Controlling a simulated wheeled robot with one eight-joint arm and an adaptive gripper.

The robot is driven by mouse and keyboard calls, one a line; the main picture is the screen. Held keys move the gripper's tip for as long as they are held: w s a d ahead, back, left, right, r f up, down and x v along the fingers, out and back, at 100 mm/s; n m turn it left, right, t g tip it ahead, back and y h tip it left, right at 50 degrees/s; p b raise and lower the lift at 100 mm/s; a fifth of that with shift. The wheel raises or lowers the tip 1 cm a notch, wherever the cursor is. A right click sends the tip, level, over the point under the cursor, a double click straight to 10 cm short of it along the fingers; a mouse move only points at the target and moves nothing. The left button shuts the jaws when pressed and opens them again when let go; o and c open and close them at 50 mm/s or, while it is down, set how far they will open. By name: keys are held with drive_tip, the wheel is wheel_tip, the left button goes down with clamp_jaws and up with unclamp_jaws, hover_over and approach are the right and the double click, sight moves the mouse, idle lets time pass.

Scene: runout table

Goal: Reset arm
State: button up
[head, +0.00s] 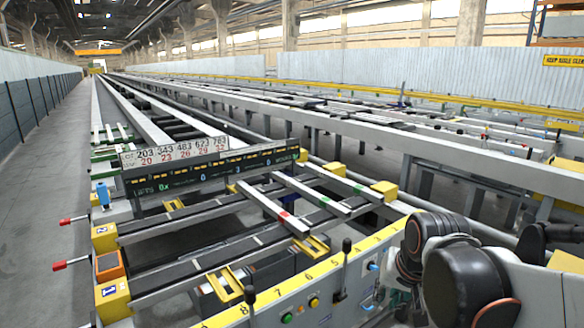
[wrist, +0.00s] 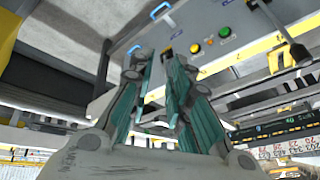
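My arm (head: 466,272) is folded low at the bottom right of the head view, beside the control panel of the runout table (head: 350,262). My gripper (wrist: 159,66) fills the middle of the wrist view. Its two teal-padded fingers stand apart with a gap between them, and I see nothing held there. In the head view the gripper is mostly hidden by the arm; only a bit of teal shows beside the panel. Beyond the fingertips the wrist view shows the panel face with blue handles (wrist: 160,10) and green and yellow buttons (wrist: 210,37).
A black lever (head: 343,265) rises from the panel near my arm, with another lever (head: 249,300) to its left. Metal bars (head: 272,208) lie across the table's yellow-ended rails. A numbered sign board (head: 180,153) stands behind them. The grey aisle (head: 45,170) at left is clear.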

drive_tip(key=s+r+n+t, duration=0.1)
drive_tip(key=s+n+t, duration=0.1)
drive_tip(key=s, duration=1.2)
drive_tip(key=shift+r+n, duration=0.2)
drive_tip(key=shift+n, duration=0.6)
idle(1.9)
